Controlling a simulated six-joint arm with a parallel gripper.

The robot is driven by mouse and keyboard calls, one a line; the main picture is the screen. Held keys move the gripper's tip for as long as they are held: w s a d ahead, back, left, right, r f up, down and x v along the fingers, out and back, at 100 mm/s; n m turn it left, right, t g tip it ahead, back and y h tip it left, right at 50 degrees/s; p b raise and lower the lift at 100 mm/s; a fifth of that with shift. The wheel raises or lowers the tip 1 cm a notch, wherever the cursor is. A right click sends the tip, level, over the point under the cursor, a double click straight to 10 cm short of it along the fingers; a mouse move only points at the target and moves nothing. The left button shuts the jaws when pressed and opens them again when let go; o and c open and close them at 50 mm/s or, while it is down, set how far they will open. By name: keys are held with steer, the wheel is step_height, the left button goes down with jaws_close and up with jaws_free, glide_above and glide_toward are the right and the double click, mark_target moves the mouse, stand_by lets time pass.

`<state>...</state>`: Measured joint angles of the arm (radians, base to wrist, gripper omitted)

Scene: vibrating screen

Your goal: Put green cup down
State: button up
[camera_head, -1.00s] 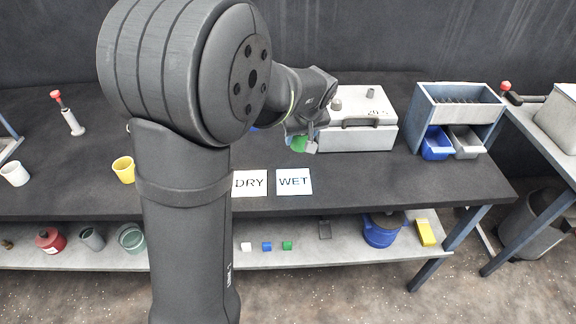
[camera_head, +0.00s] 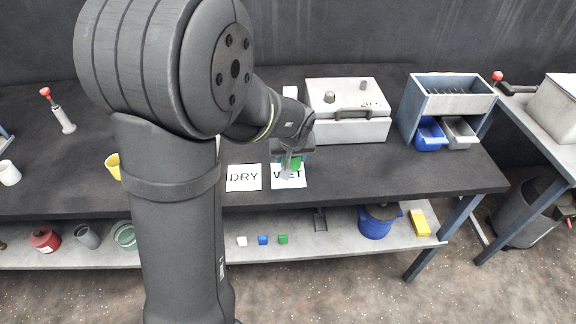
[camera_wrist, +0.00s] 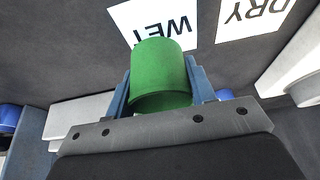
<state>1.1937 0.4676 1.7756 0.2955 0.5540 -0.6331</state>
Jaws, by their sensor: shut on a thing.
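A green cup (camera_wrist: 160,72) is between the two blue fingers of my gripper (camera_wrist: 162,90) in the wrist view, with a finger against each side. In the head view my gripper (camera_head: 291,166) is low over the WET card, and only part of the green cup (camera_head: 295,162) shows behind a finger. The white WET card (camera_head: 297,184) lies on the dark bench, and in the wrist view the WET card (camera_wrist: 180,22) is partly covered by the cup. I cannot tell whether the cup touches the card.
The DRY card (camera_head: 244,178) lies to the left of WET. A yellow cup (camera_head: 113,166) is partly behind my arm, and a white cup (camera_head: 9,173) stands farther left. A white lidded box (camera_head: 346,112) stands behind to the right, near a blue-grey rack (camera_head: 448,92).

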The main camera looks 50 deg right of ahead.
steer(key=shift+w+f, duration=0.35)
steer(key=shift+w, duration=0.2)
steer(key=shift+f, duration=1.95)
steer(key=shift+f, duration=0.15)
steer(key=o, duration=1)
steer(key=shift+r, duration=0.35)
steer(key=v, duration=1.1)
steer(key=shift+s+a+r, duration=0.1)
steer(key=shift+s+r, duration=0.05)
steer(key=shift+r, duration=0.1)
